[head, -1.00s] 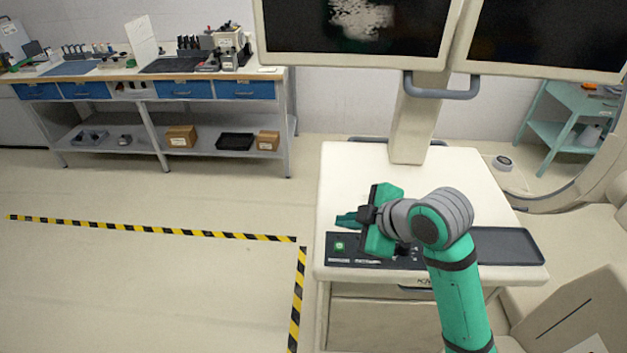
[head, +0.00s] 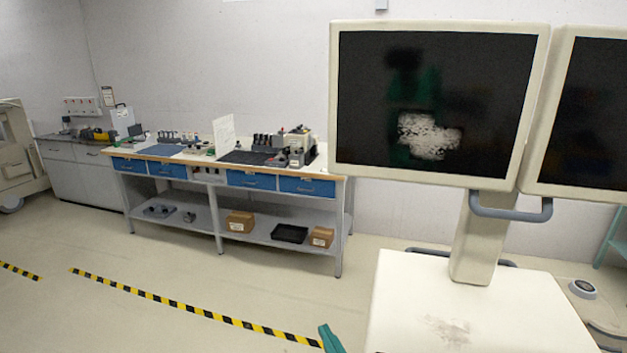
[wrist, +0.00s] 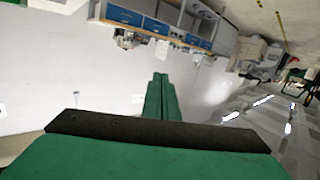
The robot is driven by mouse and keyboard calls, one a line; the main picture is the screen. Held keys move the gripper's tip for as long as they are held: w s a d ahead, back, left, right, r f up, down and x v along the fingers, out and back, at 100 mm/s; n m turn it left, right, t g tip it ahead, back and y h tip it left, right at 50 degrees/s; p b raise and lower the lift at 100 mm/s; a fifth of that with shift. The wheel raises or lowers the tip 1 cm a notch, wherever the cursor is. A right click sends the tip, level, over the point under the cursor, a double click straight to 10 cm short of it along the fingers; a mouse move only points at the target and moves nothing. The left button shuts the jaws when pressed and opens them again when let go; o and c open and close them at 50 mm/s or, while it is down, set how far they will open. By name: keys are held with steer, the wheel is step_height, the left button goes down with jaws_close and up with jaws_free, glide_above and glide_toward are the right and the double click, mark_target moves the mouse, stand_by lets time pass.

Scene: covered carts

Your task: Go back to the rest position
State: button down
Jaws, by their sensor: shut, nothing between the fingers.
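My gripper (wrist: 160,78) shows in the wrist view with its green fingers together and nothing between them. In the head view only a green tip of my gripper (head: 330,338) shows at the bottom edge, left of the white cart (head: 480,300). The rest of my arm is out of the head view. The wrist view is tilted and shows the workbench (wrist: 180,35) at the top, beyond my fingers, which appear clear of any object.
Two monitors (head: 432,105) stand on a post above the cart. A workbench (head: 240,178) with blue drawers stands along the back wall. Yellow-black floor tape (head: 190,307) crosses the open floor at left.

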steer(key=s+a+f+m+h, duration=0.2)
steer(key=s+f+m+h, duration=0.15)
steer(key=s+f, duration=0.5)
steer(key=s+a+f+m+h, duration=0.3)
steer(key=s+f+m, duration=0.2)
steer(key=s+f, duration=0.4)
steer(key=s+d+n, duration=0.1)
steer(key=s+n, duration=0.2)
steer(key=s, duration=1.9)
steer(key=shift+d+r+y, duration=0.4)
steer(key=shift+r+y, duration=0.05)
steer(key=shift+s+n, duration=0.15)
steer(key=shift+n, duration=0.1)
